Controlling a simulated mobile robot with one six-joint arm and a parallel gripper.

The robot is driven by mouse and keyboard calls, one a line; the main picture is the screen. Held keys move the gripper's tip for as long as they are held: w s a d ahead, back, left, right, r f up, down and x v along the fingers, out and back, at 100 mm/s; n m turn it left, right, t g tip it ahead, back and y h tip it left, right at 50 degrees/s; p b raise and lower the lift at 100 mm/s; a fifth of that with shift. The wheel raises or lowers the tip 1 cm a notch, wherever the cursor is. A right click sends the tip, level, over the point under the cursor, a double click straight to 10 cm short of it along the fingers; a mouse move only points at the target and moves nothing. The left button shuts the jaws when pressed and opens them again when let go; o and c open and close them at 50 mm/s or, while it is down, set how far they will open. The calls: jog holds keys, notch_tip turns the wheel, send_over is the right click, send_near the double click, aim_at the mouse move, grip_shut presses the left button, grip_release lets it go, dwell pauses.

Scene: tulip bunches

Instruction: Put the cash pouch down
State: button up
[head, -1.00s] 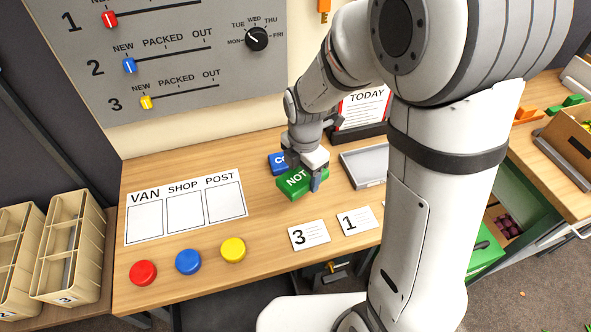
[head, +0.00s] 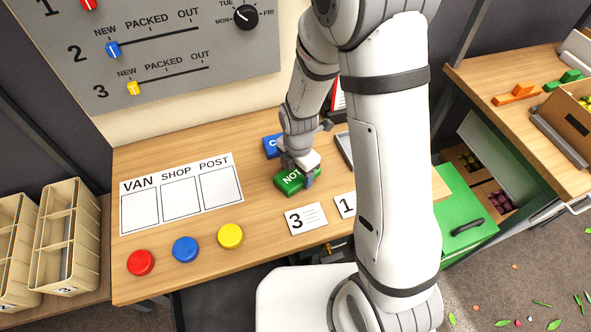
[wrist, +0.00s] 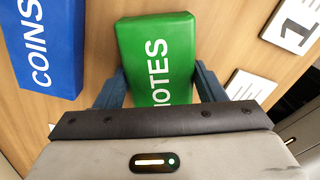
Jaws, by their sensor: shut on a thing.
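The green pouch marked NOTES (head: 291,181) is between the fingers of my gripper (head: 300,174), at the middle of the wooden table. In the wrist view the green pouch (wrist: 157,50) lies between the two blue-grey fingers of my gripper (wrist: 161,86), which are shut on its sides. The pouch looks flat and at or very near the tabletop; I cannot tell whether it fully rests there. A blue pouch marked COINS (head: 271,146) lies just behind it, and it shows at the left of the wrist view (wrist: 45,40), apart from the green one.
A VAN, SHOP, POST card (head: 180,196) lies to the left. Red (head: 140,262), blue (head: 185,249) and yellow (head: 230,235) discs are along the front. Number cards 3 (head: 306,218) and 1 (head: 345,205) lie in front of the pouch. A grey tray (head: 343,147) is partly hidden by my arm.

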aim_at(298, 173)
jog(key=shift+f, duration=0.25)
jog(key=o, duration=1.1)
jog(key=shift+s+r, duration=0.1)
jog(key=shift+r, duration=0.05)
notch_tip(298, 173, up, 12)
jog(key=s+d+r+m+t, duration=0.1)
jog(key=s+d+r+m, duration=0.3)
jog(key=m, duration=0.4)
jog(key=s+d+r+m+t, duration=0.1)
jog(key=s+d+r+m, duration=0.3)
jog(key=m, duration=0.5)
jog(key=s+d+r+m+t, duration=0.1)
jog(key=s+d+r+m, duration=0.3)
jog(key=m, duration=0.4)
jog(key=shift+s+r+m, duration=0.3)
jog(key=shift+r+m, duration=0.1)
